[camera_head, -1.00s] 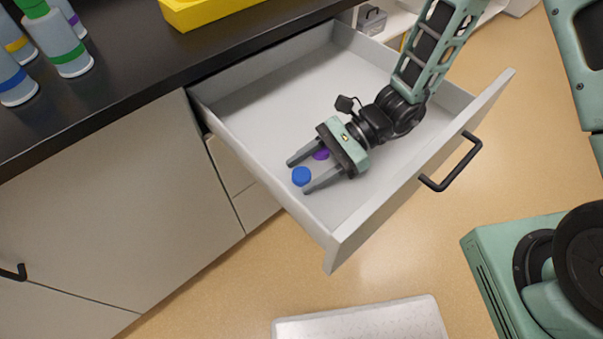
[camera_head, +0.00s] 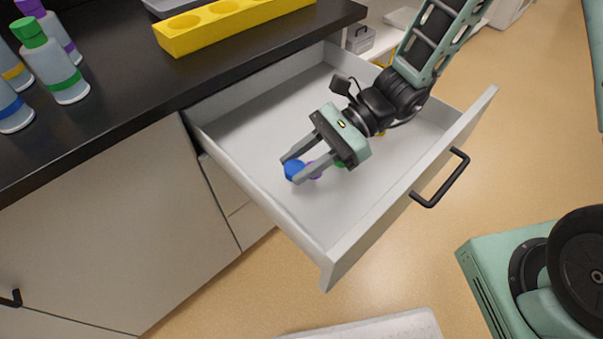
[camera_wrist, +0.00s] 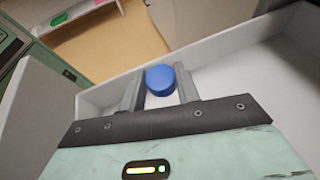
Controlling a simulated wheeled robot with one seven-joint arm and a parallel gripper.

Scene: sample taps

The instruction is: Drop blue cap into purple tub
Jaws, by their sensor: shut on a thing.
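The blue cap (camera_head: 294,170) is held between the fingertips of my gripper (camera_head: 293,171), inside the open drawer (camera_head: 270,110). In the wrist view the blue cap (camera_wrist: 160,79) sits between the two fingers of my gripper (camera_wrist: 160,85). The jaws are shut on it. How high it is above the drawer floor is hard to tell. A purple cap (camera_head: 315,170) shows just behind the fingers, partly hidden. A green cap (camera_head: 340,163) is partly hidden by the gripper body. I see no tub that is clearly purple.
Bottles with coloured caps, one of them green (camera_head: 28,32), stand on the black counter (camera_head: 120,105) at left. A yellow rack (camera_head: 215,25) with round holes lies at the counter's back. The drawer front with its black handle (camera_head: 440,178) faces me. A pale mat (camera_head: 380,327) is on the floor.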

